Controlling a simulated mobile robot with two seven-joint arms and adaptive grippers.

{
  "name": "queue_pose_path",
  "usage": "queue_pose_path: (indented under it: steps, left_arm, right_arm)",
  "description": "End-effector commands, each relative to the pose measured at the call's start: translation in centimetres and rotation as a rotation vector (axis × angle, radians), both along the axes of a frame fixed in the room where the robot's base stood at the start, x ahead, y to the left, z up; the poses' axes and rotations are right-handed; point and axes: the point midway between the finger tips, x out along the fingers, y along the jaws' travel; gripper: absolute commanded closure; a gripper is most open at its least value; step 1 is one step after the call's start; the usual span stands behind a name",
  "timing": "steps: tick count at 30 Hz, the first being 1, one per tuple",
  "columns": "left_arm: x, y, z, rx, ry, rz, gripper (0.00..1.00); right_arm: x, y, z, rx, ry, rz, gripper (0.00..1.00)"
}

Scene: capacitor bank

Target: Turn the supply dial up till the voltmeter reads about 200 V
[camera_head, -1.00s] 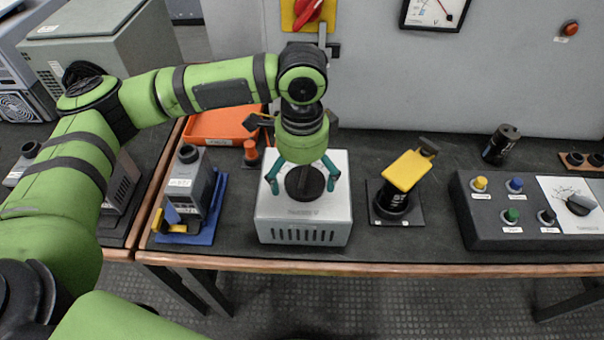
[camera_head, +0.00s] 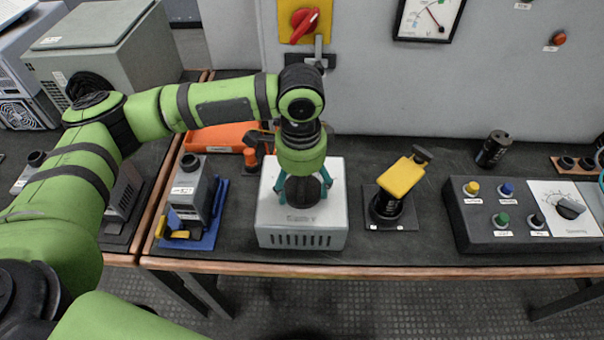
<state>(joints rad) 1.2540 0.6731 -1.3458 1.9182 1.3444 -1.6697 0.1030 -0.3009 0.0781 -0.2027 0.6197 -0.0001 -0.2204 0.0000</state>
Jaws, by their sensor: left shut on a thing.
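The supply is a white box (camera_head: 302,236) with front vents on the bench, with a round black dial (camera_head: 303,193) on top. My left gripper (camera_head: 303,186) comes down from above, its teal fingers on either side of the dial and shut on it. The gripper body covers the dial's far part, and no dial mark can be made out. The voltmeter (camera_head: 430,18) hangs on the grey panel at the top, partly cut off by the frame edge. Its red needle leans up and left; the scale numbers are too small to read. My right gripper is not seen.
A yellow-handled switch (camera_head: 402,178) stands right of the supply, and a control box (camera_head: 480,236) with coloured buttons and a knob farther right. A grey meter-like unit (camera_head: 190,190) on a blue base stands left. An orange tray (camera_head: 215,138) lies behind. A red rotary switch (camera_head: 304,22) is on the panel.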

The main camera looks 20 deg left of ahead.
Motion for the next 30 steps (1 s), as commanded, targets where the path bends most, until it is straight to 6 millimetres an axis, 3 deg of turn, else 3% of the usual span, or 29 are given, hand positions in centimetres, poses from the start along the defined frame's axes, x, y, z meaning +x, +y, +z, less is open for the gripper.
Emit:
queue_pose_path:
  steps: [9,10,11,23,30]
  left_arm:
    - [-0.2,0.5,-0.4,0.015,0.012,0.016,0.55]
    - [-0.2,0.5,-0.4,0.015,0.012,0.016,0.10]
    - [-0.2,0.5,-0.4,0.015,0.012,0.016,0.01]
    - [-0.1,0.2,0.0,0.007,0.005,0.012,0.01]
    - [0.0,0.2,3.3,0.005,0.000,0.011,0.01]
  right_arm:
    - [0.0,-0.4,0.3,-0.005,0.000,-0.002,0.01]
    - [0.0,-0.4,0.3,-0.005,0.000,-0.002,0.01]
    - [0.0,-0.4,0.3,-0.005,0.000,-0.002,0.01]
    - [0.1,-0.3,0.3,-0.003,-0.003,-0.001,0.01]
    - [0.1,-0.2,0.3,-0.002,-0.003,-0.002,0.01]
